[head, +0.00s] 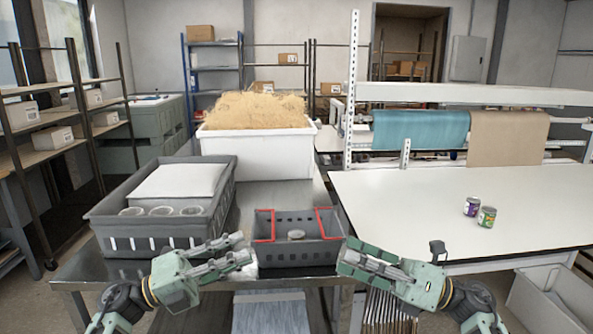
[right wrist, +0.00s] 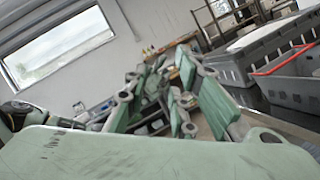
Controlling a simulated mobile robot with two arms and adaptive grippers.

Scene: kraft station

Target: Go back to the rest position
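My left gripper (head: 246,248) is in front of the grey bin on the left, with its fingers apart and nothing between them. My right gripper (head: 343,257) is at the right front of the small grey crate, its fingers spread and empty. Its green fingers also show apart in the right wrist view (right wrist: 172,88). The small grey crate (head: 285,256) with red-edged corners stands on the metal table between the two grippers. A small round pale object (head: 296,234) lies in it.
A larger grey bin (head: 160,236) holds a white box and several clear round containers. A white bin (head: 258,152) of shredded filling stands behind.

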